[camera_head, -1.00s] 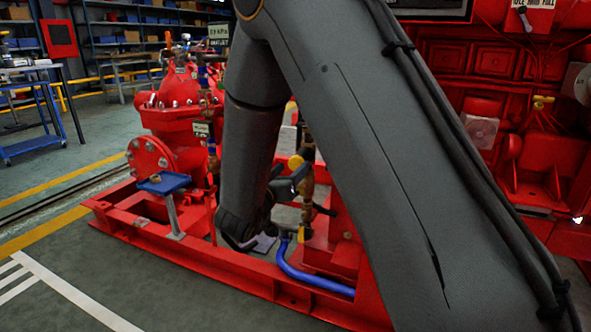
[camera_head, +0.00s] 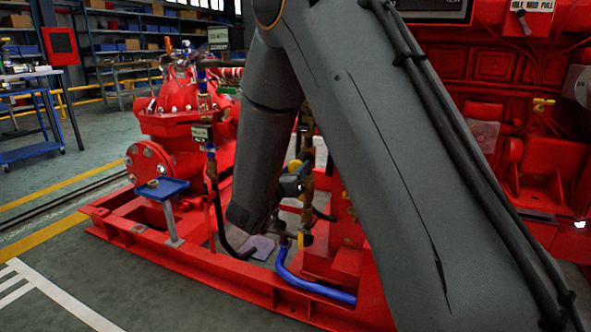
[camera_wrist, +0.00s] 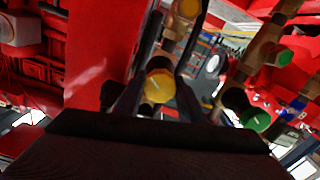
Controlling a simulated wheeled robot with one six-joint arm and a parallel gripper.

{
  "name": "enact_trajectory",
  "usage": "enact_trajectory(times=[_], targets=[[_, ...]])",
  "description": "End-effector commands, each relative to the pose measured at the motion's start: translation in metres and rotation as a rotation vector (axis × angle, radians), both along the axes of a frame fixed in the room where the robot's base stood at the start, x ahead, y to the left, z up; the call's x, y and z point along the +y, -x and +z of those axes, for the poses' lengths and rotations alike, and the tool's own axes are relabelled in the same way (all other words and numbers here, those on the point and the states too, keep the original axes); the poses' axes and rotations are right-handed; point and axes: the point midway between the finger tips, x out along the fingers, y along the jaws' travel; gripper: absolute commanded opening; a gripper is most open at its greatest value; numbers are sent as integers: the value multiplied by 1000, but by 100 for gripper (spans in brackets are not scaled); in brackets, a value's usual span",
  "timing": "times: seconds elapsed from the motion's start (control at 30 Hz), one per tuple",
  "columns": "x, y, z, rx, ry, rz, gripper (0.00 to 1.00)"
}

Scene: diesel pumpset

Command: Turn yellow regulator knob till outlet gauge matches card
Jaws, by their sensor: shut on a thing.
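The yellow knob (camera_wrist: 160,86) shows its round face with a pale mark in the wrist view, between the two dark fingers of my gripper (camera_wrist: 162,72). The fingers are shut on it. In the head view the knob area is small and partly covered by my wrist, with yellow (camera_head: 295,165) showing beside brass pipework. A pale round dial (camera_wrist: 212,64) shows beyond the right finger in the wrist view; I cannot tell whether it is the outlet gauge, and no needle is readable. I cannot make out the card.
A blue hose (camera_head: 310,286) runs low along the red base frame (camera_head: 215,282). A blue tray (camera_head: 162,188) stands on a post at left. The grey floor in front is clear.

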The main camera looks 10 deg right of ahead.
Motion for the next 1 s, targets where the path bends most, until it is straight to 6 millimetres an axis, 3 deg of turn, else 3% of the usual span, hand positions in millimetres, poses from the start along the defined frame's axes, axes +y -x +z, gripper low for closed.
enact_trajectory(times=[0.37,1.0], targets=[[0,2,2,61,78,0,13],[0,2,3,355,484,-1,13]])
